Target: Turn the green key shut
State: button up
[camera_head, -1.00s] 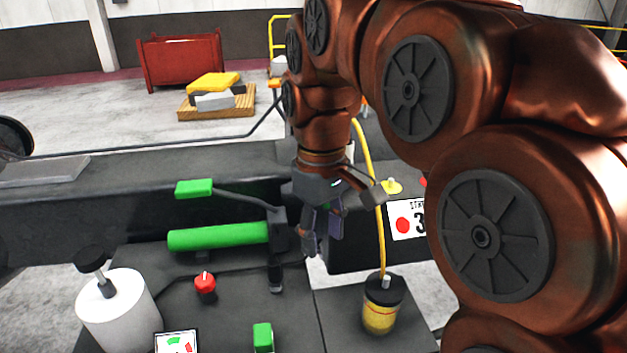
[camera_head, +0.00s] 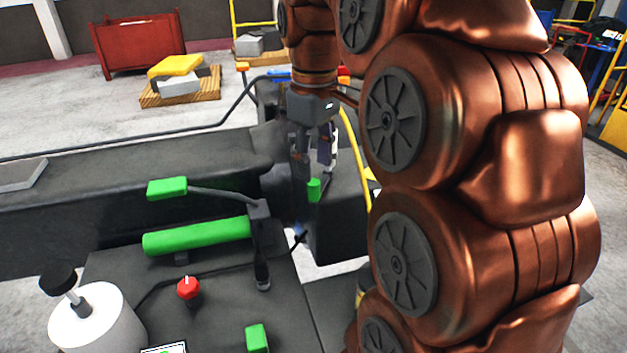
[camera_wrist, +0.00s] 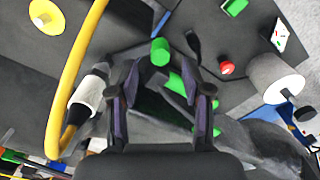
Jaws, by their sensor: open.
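A small green piece (camera_head: 314,189) shows at my gripper (camera_head: 314,195), between or just in front of the fingertips. I cannot tell whether it touches them or whether it is the key. In the wrist view, a short round green piece (camera_wrist: 160,52) stands ahead of my open fingers (camera_wrist: 160,95), with a gap before it. Another green block (camera_head: 257,338) stands upright on the dark plate, away from my gripper. A green-ended lever (camera_head: 167,188) lies left of my gripper, above a thick green bar (camera_head: 195,236). My gripper points down and looks empty.
A red knob (camera_head: 188,289) and a white cylinder with a black top (camera_head: 90,318) stand on the plate at lower left. A yellow hose (camera_head: 355,155) runs close to the right of my gripper. A red bin (camera_head: 140,45) stands far behind.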

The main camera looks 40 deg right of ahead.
aim_at(314, 182)
jog(key=shift+f+p, duration=0.65)
jog(key=shift+f, duration=2)
grip_shut()
